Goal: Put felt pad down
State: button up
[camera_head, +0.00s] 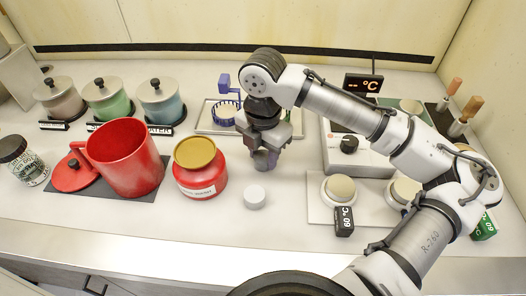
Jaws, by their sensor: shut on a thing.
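My gripper (265,163) points down over the middle of the counter, between the red jar and the hotplate-like device. Its fingers are closed together on something small, which I take to be the felt pad. The pad is mostly hidden by the fingers, and I cannot make out its shape or its height above the counter. A pale grey-white round disc (254,197) lies on the counter just in front of the gripper, apparently apart from the fingers. I cannot tell what it is made of.
A red jar (200,179) with a mustard lid and a large red mug (128,160) stand left. A tray with a blue rack (227,112) is behind. A pale board (317,212) with round knobs and a 60 °C tag (344,222) lies right. The front counter is clear.

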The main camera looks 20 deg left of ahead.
aim_at(263, 157)
jog(key=shift+f, duration=0.15)
jog(key=o, duration=0.9)
notch_tip(263, 157, up, 12)
jog(key=shift+r+b, duration=0.2)
jog(key=shift+b, duration=0.3)
